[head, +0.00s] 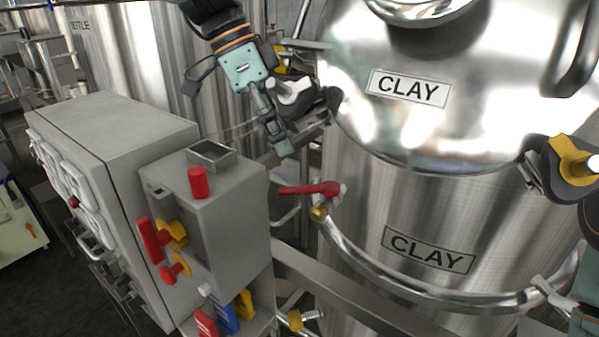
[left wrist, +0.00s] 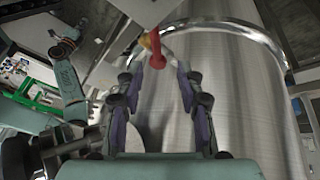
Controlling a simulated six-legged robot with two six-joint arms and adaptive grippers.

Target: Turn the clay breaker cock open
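The red lever (head: 310,188) of a cock juts out level to the left in front of the steel clay tank (head: 355,185), which bears two CLAY labels. A brass fitting (head: 319,213) sits just below its right end. My left gripper (head: 285,150) points down above and left of the lever, apart from it. In the left wrist view its two fingers (left wrist: 162,68) are spread with nothing between them. There the red lever (left wrist: 157,50) shows past the fingertips, with the tank wall behind. Part of my right arm shows at the right edge; its fingers cannot be made out.
A grey control box (head: 225,220) with a red button and red and yellow switches stands left of the lever. A bent steel pipe (head: 400,285) runs around the tank. A yellow and black clamp (head: 570,165) is at the tank's right.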

